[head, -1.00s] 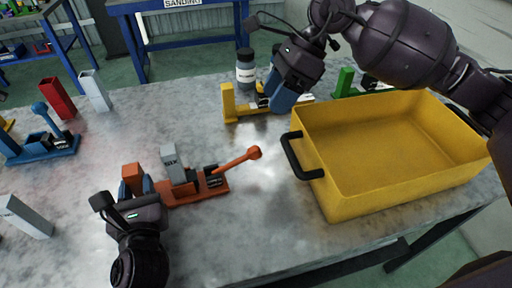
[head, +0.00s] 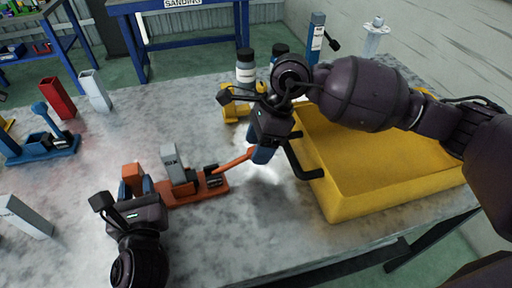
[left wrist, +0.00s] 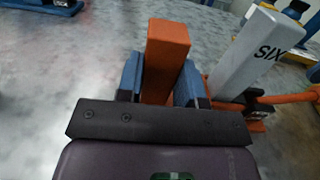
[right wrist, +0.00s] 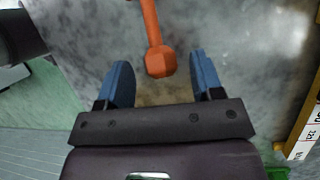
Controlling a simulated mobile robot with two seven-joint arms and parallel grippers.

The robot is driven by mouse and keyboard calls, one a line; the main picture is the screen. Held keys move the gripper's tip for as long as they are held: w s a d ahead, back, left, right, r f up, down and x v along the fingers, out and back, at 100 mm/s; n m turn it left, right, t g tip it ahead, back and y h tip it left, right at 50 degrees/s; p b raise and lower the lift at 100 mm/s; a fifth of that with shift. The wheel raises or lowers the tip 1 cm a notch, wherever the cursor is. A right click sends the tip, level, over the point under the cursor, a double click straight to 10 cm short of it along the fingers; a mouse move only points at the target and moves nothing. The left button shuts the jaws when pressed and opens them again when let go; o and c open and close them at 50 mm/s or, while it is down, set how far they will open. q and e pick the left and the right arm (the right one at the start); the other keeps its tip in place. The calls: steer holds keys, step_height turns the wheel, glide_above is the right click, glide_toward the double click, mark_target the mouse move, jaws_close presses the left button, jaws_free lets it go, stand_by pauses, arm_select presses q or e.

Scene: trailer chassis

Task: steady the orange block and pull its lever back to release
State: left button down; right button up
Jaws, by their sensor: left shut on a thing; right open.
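The orange block (head: 191,194) is a low base on the table with an upright orange post (left wrist: 167,55) at its left end. A grey piece marked SIX (head: 174,165) stands upright in it. Its orange lever (head: 236,160) slopes up to the right. My left gripper (head: 137,188) is shut on the post, with a blue finger on each side in the left wrist view (left wrist: 160,82). My right gripper (head: 262,152) is open at the lever's end. In the right wrist view the lever's knob (right wrist: 160,61) lies just ahead of and between the open fingers (right wrist: 162,85).
A yellow bin (head: 355,195) with a black handle stands close to the right of my right gripper. A yellow fixture (head: 234,105) and a bottle (head: 245,68) stand behind. A blue fixture (head: 45,145) and loose grey and red blocks are at left.

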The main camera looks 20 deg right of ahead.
steer(key=shift+a+f, duration=0.3)
steer(key=shift+f, duration=0.3)
steer(key=shift+c, duration=0.3)
jaws_close()
